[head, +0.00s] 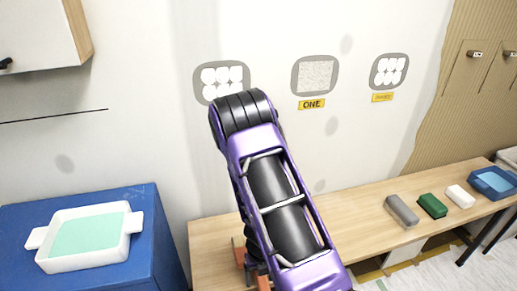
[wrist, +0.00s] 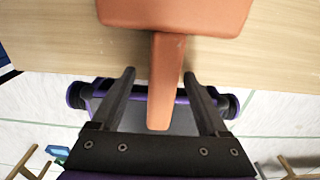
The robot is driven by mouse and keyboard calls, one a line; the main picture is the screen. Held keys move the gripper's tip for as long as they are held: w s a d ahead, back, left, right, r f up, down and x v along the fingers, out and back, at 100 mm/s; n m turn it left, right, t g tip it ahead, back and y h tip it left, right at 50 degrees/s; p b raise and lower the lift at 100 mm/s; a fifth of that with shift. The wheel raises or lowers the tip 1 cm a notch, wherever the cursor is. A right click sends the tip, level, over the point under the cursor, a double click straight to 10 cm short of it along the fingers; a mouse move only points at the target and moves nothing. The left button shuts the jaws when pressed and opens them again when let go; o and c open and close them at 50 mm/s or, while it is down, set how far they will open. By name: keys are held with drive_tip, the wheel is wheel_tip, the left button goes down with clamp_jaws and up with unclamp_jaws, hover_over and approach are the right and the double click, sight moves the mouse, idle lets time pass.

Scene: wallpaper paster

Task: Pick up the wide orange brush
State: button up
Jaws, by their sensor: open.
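The wide orange brush (wrist: 175,15) shows in the wrist view, with its broad head at the top edge and its handle running down toward my gripper. My gripper (wrist: 158,73) is open, with one dark finger on each side of the handle. A clear gap shows at the left finger; the right fingertip looks close to the handle, and I cannot tell whether it touches. In the head view my purple arm hides most of the brush and my gripper; only orange pieces (head: 262,282) show at the arm's lower left, over the wooden table (head: 340,205).
On the table to the right stand a grey block (head: 401,210), a green block (head: 432,206), a white block (head: 460,196) and a blue tray (head: 492,183). A white tray (head: 125,240) with pale green contents sits on a blue cabinet (head: 165,245) at left. The wall is close behind.

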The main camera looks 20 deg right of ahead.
drive_tip(key=shift+s+d, duration=0.25)
drive_tip(key=shift+s, duration=0.05)
drive_tip(key=shift+c, duration=1.7)
drive_tip(key=shift+s+r, duration=0.1)
clamp_jaws()
drive_tip(key=shift+r, duration=0.1)
drive_tip(key=shift+r, duration=0.25)
wheel_tip(320, 180, up, 10)
drive_tip(key=p, duration=0.4)
drive_tip(key=shift+f+p, duration=0.25)
drive_tip(key=shift+p, duration=0.1)
